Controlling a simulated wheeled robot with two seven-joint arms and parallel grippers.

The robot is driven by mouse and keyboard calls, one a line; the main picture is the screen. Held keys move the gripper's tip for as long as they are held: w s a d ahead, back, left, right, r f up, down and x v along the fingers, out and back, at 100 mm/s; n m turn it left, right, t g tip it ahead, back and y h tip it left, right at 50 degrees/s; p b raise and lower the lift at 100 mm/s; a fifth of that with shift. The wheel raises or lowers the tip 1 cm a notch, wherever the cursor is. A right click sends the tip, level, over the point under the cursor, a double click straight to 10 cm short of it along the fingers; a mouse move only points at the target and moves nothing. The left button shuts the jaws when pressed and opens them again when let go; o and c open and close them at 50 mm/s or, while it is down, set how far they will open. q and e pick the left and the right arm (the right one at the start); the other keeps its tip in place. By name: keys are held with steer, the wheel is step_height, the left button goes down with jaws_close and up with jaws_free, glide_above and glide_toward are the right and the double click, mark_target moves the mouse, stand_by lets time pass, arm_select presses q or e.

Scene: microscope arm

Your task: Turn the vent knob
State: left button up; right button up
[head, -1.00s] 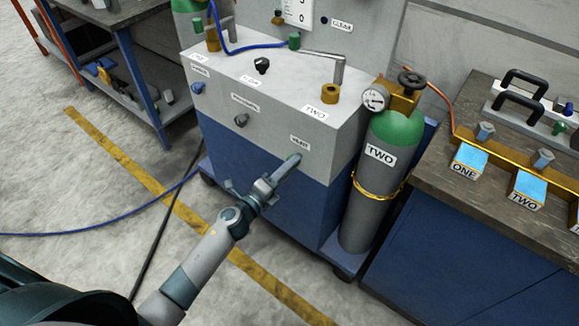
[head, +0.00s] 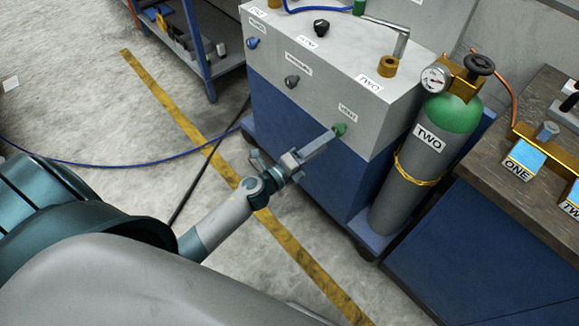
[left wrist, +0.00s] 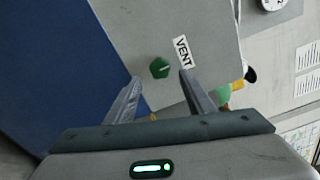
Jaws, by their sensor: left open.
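The green vent knob (head: 339,130) sits on the front face of the grey and blue cart, just below the "VENT" label (head: 347,112). In the left wrist view the knob (left wrist: 160,68) shows ahead of the fingertips, roughly between them, with the label (left wrist: 183,52) to its right. My left gripper (head: 325,137) is open and points at the knob; in the head view its fingers reach close to it. In the left wrist view the gripper (left wrist: 160,78) has nothing between its fingers. I cannot tell whether a finger touches the knob. My right gripper is not in view.
A blue knob (head: 253,43) and a black knob (head: 292,81) are on the same face. The cylinder labelled "TWO" (head: 430,160) with a gauge (head: 434,78) stands right of the cart. A workbench (head: 480,212) is at the right. A yellow floor line (head: 300,258) runs in front.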

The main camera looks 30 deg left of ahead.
arm_select(q)
steer(key=b+v, duration=0.2)
steer(key=v, duration=1)
steer(key=shift+s, duration=0.2)
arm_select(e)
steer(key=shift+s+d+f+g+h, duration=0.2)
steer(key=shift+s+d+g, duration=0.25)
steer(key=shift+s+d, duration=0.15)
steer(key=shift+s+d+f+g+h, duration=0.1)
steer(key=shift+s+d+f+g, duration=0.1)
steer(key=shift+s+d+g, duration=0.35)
